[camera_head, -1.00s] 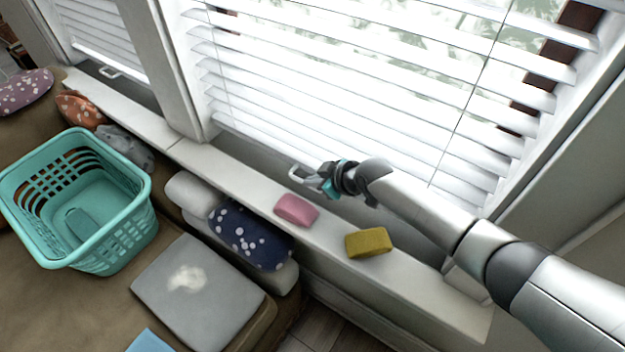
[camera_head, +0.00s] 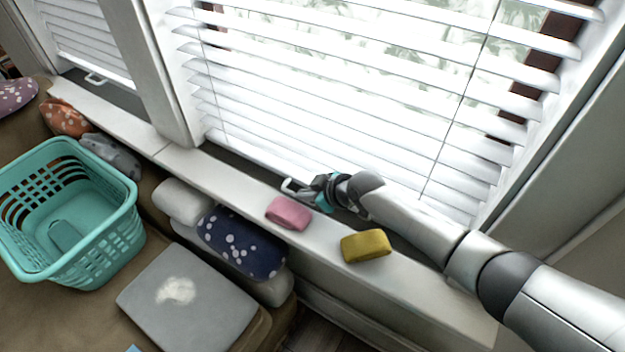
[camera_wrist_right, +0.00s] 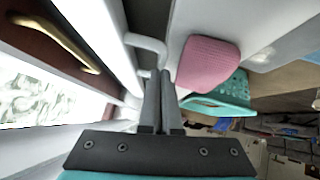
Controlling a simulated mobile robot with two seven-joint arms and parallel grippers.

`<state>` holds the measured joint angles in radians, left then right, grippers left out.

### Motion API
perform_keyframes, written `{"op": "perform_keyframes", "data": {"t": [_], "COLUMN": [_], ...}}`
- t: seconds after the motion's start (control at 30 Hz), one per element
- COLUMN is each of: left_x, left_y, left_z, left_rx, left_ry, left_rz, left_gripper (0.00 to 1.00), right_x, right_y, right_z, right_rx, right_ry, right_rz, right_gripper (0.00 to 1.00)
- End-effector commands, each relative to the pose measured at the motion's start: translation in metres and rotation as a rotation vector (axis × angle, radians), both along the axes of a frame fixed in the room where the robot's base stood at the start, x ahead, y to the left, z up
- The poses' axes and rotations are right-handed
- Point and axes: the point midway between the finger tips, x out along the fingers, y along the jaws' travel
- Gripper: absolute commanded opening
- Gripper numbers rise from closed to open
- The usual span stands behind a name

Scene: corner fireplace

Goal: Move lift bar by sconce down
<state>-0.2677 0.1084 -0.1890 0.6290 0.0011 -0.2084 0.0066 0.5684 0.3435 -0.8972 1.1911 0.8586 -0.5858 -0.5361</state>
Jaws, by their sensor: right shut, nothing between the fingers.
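A white lift bar (camera_head: 288,187) sits at the lower edge of the right window's blinds (camera_head: 330,100), low above the sill. It also shows in the right wrist view as a white bent handle (camera_wrist_right: 148,45). My right gripper (camera_head: 308,188) is at the bar, just to its right in the head view. In the wrist view its two fingers (camera_wrist_right: 160,78) are pressed together, with the tips at the bar's end and nothing between them. Whether they touch the bar is hard to tell. A similar white bar (camera_head: 97,80) is at the left window. My left gripper and a sconce are not visible.
A pink block (camera_head: 288,213) and a yellow block (camera_head: 365,246) lie on the white sill (camera_head: 420,290), close below my right arm. A teal basket (camera_head: 65,270), a navy dotted cushion (camera_head: 240,243) and a grey flat cushion (camera_head: 190,305) are on the seat.

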Motion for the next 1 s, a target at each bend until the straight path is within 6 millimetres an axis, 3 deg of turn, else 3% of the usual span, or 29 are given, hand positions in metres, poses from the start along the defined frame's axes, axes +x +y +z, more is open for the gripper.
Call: {"op": "perform_keyframes", "data": {"t": [0.07, 0.47, 1.0], "left_x": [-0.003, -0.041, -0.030], "left_y": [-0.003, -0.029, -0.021], "left_z": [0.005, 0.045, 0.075], "left_rx": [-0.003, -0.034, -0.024], "left_ry": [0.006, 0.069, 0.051], "left_rz": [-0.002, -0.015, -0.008], "left_gripper": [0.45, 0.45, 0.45], "right_x": [-0.006, -0.006, -0.049], "right_y": [-0.001, 0.006, -0.037], "right_z": [-0.003, 0.046, 0.100], "right_rx": [-0.012, -0.001, 0.000], "right_ry": [0.019, 0.001, -0.002], "right_rz": [0.002, -0.004, -0.004], "right_gripper": [0.00, 0.00, 0.00]}}
